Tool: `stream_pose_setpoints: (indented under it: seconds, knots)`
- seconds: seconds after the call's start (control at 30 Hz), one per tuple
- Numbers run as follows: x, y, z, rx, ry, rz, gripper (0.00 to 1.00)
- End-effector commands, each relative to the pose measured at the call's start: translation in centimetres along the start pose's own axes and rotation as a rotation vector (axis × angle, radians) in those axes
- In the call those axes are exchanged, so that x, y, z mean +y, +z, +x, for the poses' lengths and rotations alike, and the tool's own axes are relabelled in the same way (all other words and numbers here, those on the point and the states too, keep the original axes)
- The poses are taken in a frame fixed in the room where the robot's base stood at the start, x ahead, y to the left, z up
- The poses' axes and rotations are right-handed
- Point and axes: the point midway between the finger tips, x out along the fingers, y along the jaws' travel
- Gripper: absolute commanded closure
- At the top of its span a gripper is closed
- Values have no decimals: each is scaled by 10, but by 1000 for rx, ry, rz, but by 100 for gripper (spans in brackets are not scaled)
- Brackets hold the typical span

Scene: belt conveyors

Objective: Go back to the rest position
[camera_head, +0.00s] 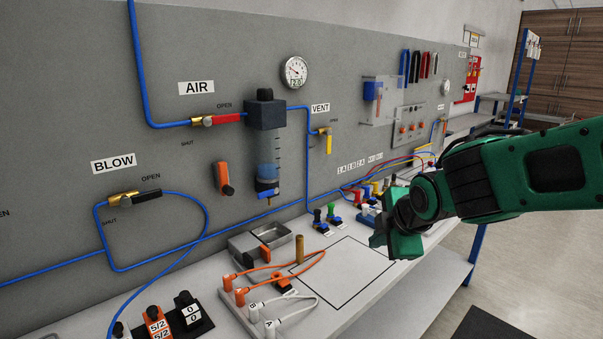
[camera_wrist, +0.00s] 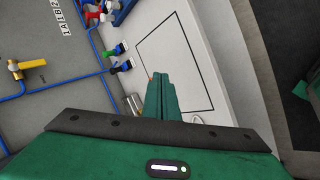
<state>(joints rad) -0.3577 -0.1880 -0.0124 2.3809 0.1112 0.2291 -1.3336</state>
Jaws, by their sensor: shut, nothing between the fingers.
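My gripper (camera_head: 378,240) is green and hangs over the right side of the bench, at the right of the head view. In the wrist view its fingers (camera_wrist: 161,92) are together, with nothing between them. They show in front of a black-outlined square (camera_wrist: 192,60) on the white bench top. The same outlined square (camera_head: 345,273) is empty in the head view. My gripper is above the bench and apart from the panel. My arm reaches in from the right edge.
A grey panel (camera_head: 90,70) stands behind the bench with valves, blue tubing, a gauge (camera_head: 295,72) and a filter unit (camera_head: 266,150). Open floor lies right.

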Motion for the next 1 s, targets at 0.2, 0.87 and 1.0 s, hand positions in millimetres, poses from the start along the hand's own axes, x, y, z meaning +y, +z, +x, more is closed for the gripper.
stream_pose_setpoints:
  seconds: [0.2, 0.87, 1.0]
  knots:
    - [-65, 124, -42, -228, -148, 629, 100]
    - [-260, 219, -180, -815, -302, 2061, 100]
    - [-261, 219, -181, -818, -303, 2067, 100]
